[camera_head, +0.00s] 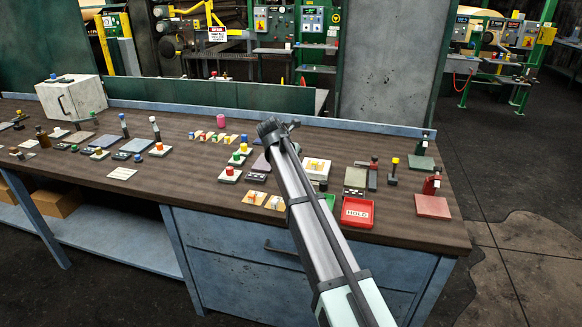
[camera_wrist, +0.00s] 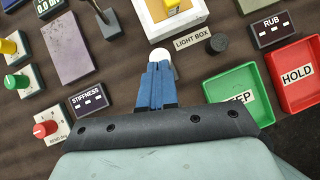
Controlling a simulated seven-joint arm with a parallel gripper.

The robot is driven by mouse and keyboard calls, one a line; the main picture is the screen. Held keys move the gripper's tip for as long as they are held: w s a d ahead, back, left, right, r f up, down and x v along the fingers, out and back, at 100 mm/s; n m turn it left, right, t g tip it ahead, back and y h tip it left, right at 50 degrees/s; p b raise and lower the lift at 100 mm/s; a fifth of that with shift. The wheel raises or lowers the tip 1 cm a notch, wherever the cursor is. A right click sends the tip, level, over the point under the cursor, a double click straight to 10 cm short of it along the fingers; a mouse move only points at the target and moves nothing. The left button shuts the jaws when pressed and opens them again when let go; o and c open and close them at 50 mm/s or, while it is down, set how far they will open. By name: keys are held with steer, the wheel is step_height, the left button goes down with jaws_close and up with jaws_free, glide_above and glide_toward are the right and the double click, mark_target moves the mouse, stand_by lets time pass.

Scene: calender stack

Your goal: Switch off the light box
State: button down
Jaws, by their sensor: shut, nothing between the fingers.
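The light box (camera_wrist: 172,20) is a white box with a yellow piece on its top, at the top middle of the wrist view, beside a "LIGHT BOX" label (camera_wrist: 193,38). In the head view the light box (camera_head: 316,168) is just right of my arm. My gripper (camera_wrist: 158,68) is shut and empty, its blue fingers just on the near side of the box. A round white knob (camera_wrist: 160,55) shows right at the fingertips, partly covered by them. I cannot tell whether they touch. A dark round knob (camera_wrist: 217,43) sits right of the label. My arm hides the fingers in the head view.
A green tray (camera_wrist: 236,76) and a red "HOLD" tray (camera_head: 357,226) lie to the right. A purple block (camera_wrist: 62,47), a "STIFFNESS" label (camera_wrist: 88,99) and a red-knobbed unit (camera_wrist: 44,128) are to the left. The bench has many small items.

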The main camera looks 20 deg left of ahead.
steer(key=shift+w+r, duration=0.1)
steer(key=shift+w, duration=0.8)
steer(key=v, duration=1.3)
steer(key=shift+a, duration=0.25)
